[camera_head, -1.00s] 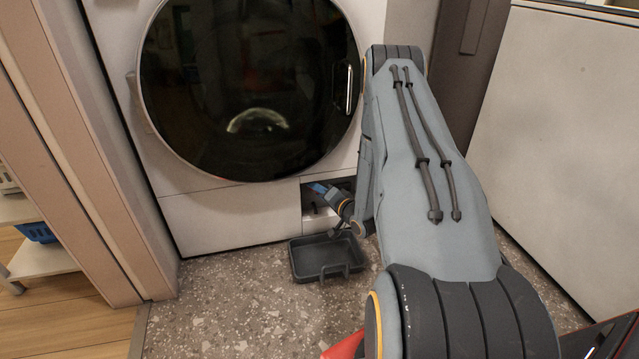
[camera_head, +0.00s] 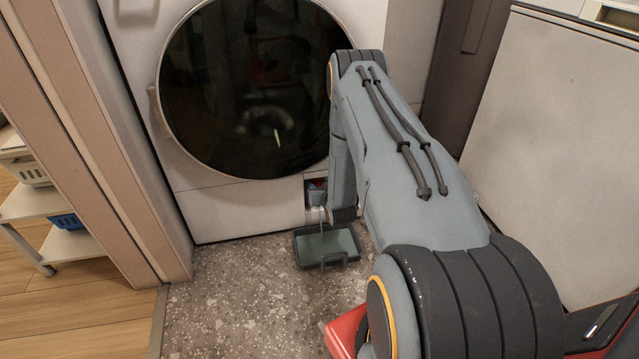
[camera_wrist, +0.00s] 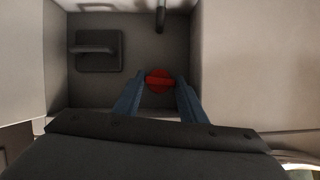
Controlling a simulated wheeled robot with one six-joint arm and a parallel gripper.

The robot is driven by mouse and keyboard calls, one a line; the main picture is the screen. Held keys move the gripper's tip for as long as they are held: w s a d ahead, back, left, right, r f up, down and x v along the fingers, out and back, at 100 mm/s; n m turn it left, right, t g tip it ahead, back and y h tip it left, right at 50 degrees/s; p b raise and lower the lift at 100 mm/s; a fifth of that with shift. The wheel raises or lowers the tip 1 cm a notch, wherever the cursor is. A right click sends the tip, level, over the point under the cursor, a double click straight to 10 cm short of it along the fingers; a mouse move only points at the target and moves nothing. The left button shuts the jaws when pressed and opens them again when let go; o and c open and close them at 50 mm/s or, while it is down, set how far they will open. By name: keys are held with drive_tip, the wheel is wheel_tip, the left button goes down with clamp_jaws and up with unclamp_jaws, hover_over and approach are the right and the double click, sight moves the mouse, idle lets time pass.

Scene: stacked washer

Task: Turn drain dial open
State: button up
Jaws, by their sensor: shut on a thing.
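The red drain dial (camera_wrist: 160,86) sits on the back wall of the small compartment in the wrist view, its raised grip lying across the picture. My gripper (camera_wrist: 160,78) has a blue finger on each side of it and is shut on it. In the head view my arm hides most of the compartment (camera_head: 316,190) at the washer's lower front. A thin pale vertical streak hangs below the opening. The tray (camera_head: 302,254) on the floor beneath holds a flat greenish layer that looks like water.
A square cover with a handle (camera_wrist: 98,50) is left of the dial, and a dark spout-like piece (camera_wrist: 160,15) is above it. The washer's round door (camera_head: 245,90) is shut. A white panel (camera_head: 560,150) stands at the right.

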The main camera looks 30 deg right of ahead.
drive_tip(key=shift+n+p, duration=0.3)
drive_tip(key=shift+n, duration=0.1)
drive_tip(key=shift+a+h, duration=0.1)
drive_tip(key=shift+h, duration=0.2)
drive_tip(key=o, duration=0.8)
drive_tip(key=p+v, duration=0.3)
drive_tip(key=v, duration=0.4)
drive_tip(key=shift+s+a+r, duration=0.15)
drive_tip(key=shift+s+r, duration=0.05)
drive_tip(key=shift+s, duration=0.1)
drive_tip(key=shift+w+r, duration=0.1)
